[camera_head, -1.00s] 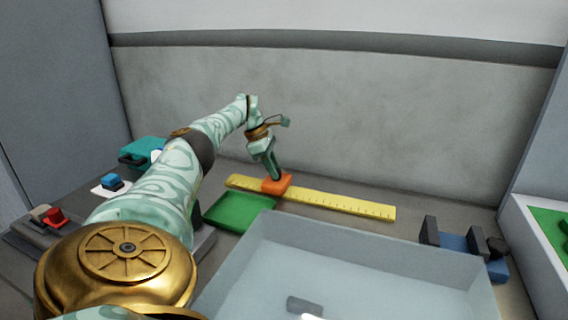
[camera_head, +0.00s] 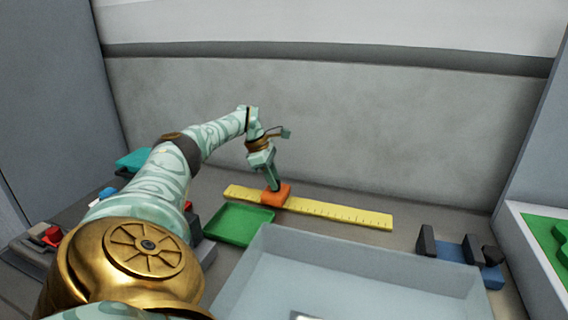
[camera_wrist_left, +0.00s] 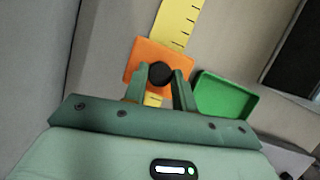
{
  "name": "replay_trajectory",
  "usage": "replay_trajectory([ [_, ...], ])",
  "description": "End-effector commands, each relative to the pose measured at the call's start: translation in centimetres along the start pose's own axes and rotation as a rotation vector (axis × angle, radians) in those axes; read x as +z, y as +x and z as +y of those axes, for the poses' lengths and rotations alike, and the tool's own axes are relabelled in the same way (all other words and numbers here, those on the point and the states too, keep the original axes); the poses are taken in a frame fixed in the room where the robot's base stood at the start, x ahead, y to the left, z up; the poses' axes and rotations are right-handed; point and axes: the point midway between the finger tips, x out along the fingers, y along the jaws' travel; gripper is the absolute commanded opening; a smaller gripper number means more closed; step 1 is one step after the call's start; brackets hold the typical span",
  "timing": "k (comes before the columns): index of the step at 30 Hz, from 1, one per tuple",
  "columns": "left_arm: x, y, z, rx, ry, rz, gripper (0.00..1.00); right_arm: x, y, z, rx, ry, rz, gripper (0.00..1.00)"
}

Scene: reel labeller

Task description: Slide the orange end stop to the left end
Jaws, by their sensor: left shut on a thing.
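The orange end stop (camera_head: 275,196) sits around the yellow ruler (camera_head: 335,211), nearer the ruler's left end than its right. A short bare piece of ruler shows to the left of the stop. My left gripper (camera_head: 274,187) reaches down onto the stop from above. In the left wrist view the orange end stop (camera_wrist_left: 149,57) lies at the fingertips, and my left gripper (camera_wrist_left: 160,77) is shut on its dark round knob (camera_wrist_left: 160,74). The ruler (camera_wrist_left: 181,17) runs beneath the stop. My right gripper is not in view.
A green tray (camera_head: 239,235) lies just in front of the ruler's left part. A large pale bin (camera_head: 262,246) fills the front middle. A blue holder with dark posts (camera_head: 455,247) stands at the right. The grey wall rises behind the ruler.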

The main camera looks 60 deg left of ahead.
Motion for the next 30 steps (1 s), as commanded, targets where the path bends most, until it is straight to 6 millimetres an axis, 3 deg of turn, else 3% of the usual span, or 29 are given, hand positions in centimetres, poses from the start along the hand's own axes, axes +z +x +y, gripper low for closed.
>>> replay_trajectory([
  [1, 0.07, -1.26, 0.66, 0.035, 0.002, -0.015, 0.0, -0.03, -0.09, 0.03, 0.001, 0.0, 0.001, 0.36],
  [18, 0.06, -1.26, 0.66, 0.035, 0.001, -0.015, 0.0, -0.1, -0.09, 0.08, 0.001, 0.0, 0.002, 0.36],
  [19, 0.06, -1.26, 0.65, 0.034, 0.001, -0.015, 0.32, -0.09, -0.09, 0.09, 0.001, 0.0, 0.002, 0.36],
  [21, 0.03, -1.22, 0.63, 0.033, 0.001, -0.013, 0.49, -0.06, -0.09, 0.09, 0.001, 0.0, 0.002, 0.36],
  [30, -0.09, -1.17, 0.43, 0.026, 0.0, -0.007, 0.49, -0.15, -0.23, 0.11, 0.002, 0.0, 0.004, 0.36],
])
